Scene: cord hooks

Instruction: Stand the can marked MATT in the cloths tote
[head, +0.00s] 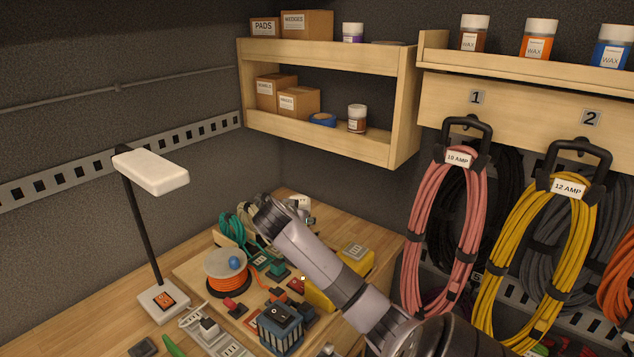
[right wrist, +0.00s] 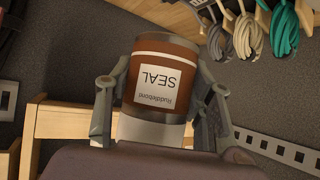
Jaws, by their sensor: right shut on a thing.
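My right gripper (right wrist: 160,92) is shut on a can with a brown band (right wrist: 150,52) in the right wrist view. Its white label reads SEAL, upside down in that picture, and not MATT. In the head view my right arm reaches in from the lower right over the bench, and its gripper end (head: 268,212) hides what it holds. I see no can that reads MATT. A brown-banded can (head: 357,119) stands on the lower shelf, its label too small to read. A purple-banded can (head: 352,33) stands above it. I cannot make out the cloths tote. My left gripper is not in view.
A wooden shelf unit (head: 409,110) hangs at the back with boxes. Several WAX cans, one with an orange band (head: 539,42), stand on the right ledge. Pink (head: 418,225) and yellow (head: 501,240) cords hang below. A lamp (head: 150,172) and a cluttered bench (head: 250,335) are at left.

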